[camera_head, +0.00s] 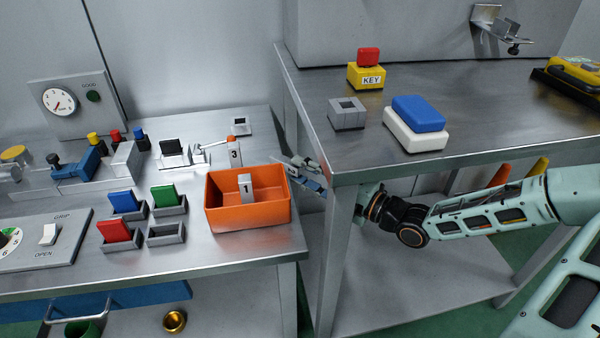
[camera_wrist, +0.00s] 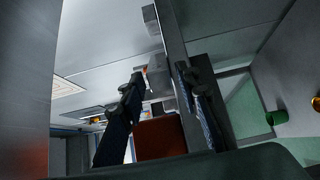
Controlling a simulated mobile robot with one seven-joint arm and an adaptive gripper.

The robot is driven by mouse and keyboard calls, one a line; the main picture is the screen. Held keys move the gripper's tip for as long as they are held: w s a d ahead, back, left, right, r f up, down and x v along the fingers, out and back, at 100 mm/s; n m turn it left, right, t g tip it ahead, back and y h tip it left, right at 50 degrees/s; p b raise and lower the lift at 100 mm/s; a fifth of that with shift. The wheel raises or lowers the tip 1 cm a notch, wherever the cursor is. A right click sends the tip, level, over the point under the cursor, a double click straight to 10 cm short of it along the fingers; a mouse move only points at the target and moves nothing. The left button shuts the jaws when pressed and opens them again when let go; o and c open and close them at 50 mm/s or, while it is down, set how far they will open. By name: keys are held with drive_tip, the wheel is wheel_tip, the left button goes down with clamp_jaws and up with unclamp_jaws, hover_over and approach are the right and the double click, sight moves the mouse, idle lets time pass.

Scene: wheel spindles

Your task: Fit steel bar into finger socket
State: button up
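My gripper (camera_head: 298,172) is in the gap between the two tables, just right of the orange bin. In the wrist view the two fingers of my gripper (camera_wrist: 160,80) stand apart with nothing held between them. A grey upright bar marked 1 (camera_head: 247,188) stands in the orange bin (camera_head: 225,215); the bin also shows in the wrist view (camera_wrist: 160,140). A second grey piece marked 3 (camera_head: 234,152) stands behind the bin. A grey block with a square opening (camera_head: 347,113) sits on the right table. I cannot tell for certain which piece is the finger socket.
The right table's leg (camera_head: 333,255) and edge are close beside my gripper. Blue, green and red blocks in grey holders (camera_head: 120,235) stand left of the bin. A blue-and-white block (camera_head: 418,123) and a yellow KEY box (camera_head: 366,76) sit on the right table.

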clamp_jaws()
idle(0.5)
wheel_tip(320, 180, up, 2)
drive_tip(key=shift+r+p, duration=0.25)
drive_tip(key=shift+p, duration=0.65)
drive_tip(key=s+d+r+p, duration=0.5)
drive_tip(key=s+d+p, duration=0.1)
drive_tip(key=d, duration=0.6)
drive_tip(key=shift+s+p, duration=0.3)
drive_tip(key=shift+s, duration=0.4)
